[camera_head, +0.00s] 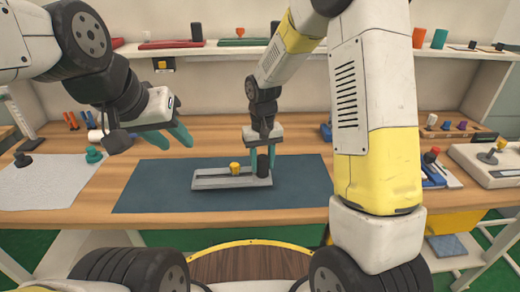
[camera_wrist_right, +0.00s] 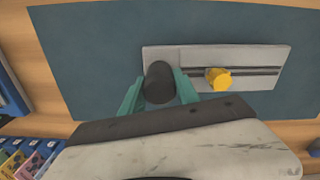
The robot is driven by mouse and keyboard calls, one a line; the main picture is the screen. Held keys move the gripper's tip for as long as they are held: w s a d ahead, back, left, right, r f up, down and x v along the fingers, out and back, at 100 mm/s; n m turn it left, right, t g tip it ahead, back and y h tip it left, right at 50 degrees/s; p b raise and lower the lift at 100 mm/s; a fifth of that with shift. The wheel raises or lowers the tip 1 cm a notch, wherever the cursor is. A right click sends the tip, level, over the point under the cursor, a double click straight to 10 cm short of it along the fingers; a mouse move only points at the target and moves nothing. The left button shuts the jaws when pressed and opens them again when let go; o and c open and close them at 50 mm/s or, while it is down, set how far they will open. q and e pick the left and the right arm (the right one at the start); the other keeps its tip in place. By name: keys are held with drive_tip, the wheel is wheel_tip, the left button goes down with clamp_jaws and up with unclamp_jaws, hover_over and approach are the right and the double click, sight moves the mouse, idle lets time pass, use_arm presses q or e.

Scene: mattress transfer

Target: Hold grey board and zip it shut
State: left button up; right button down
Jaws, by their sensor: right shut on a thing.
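The grey board (camera_head: 212,183) lies flat on the dark blue mat, with a long dark slot along it. A yellow knob (camera_head: 235,168) sits on the slot near the board's middle; it also shows in the right wrist view (camera_wrist_right: 218,79). A black upright cylinder (camera_head: 262,164) stands at one end of the board. My right gripper (camera_head: 262,168) is shut on this black cylinder, with a teal finger on either side of it in the right wrist view (camera_wrist_right: 159,88). My left gripper (camera_head: 172,136) is open and empty, above the mat to the left of the board.
The dark blue mat (camera_head: 150,190) has free room left and right of the board. A pale textured sheet (camera_head: 40,182) lies at left with small knobs on it. Blue trays and a pale device (camera_head: 492,165) stand at right. A shelf with coloured items runs along the back.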

drive_tip(key=shift+f, duration=1.35)
use_arm(q)
drive_tip(key=shift+o, duration=1)
drive_tip(key=shift+w, duration=0.35)
drive_tip(key=n+g+h, duration=0.2)
drive_tip(key=n+g, duration=0.5)
drive_tip(key=n, duration=1)
hover_over(233, 168)
drive_tip(key=w+a, duration=0.2)
drive_tip(key=a, duration=0.2)
wheel_tip(233, 168, down, 13)
drive_tip(key=x, duration=1.1)
drive_tip(key=shift+w+f, duration=0.1)
drive_tip(key=shift+f, duration=0.3)
